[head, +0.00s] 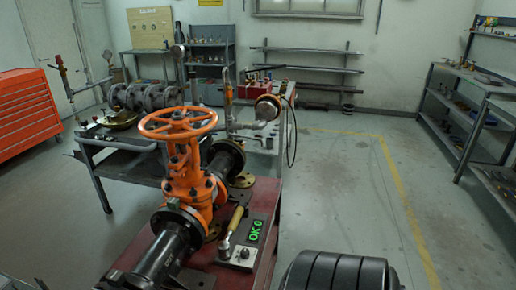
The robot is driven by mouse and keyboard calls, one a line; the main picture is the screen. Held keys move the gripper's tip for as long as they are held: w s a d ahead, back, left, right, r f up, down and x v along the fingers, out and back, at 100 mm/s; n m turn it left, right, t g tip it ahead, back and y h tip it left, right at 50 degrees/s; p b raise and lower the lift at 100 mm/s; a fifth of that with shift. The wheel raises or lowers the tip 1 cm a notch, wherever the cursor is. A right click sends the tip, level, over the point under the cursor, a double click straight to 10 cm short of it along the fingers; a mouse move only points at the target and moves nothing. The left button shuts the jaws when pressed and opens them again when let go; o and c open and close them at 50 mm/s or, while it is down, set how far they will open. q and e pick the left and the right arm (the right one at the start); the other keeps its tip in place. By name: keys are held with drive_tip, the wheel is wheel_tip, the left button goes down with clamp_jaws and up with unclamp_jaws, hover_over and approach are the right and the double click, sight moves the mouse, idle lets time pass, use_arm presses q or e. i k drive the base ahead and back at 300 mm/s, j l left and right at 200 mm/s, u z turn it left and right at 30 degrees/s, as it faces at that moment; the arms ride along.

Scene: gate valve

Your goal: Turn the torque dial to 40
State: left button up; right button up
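A small grey metal box (229,256) sits on the dark red bench (205,268) at the lower middle of the head view. It carries a small dark knob (244,253), which looks like the torque dial; its markings are too small to read. A black display (255,232) beside it shows green characters that seem to read "OK 0", turned sideways. A tool with a yellow handle (238,217) leans over the box. The orange gate valve (187,180) with its orange handwheel (178,123) stands left of these. Neither gripper is in view.
Black flanged pipes (166,246) join the valve on the bench. A black table (118,143) with pipe parts and a red cabinet (25,108) stand at left. Shelves (460,110) stand at right. Open floor with a yellow line (405,200) lies right of the bench.

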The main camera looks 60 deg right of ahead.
sight(245, 253)
drive_tip(key=z, duration=1.95)
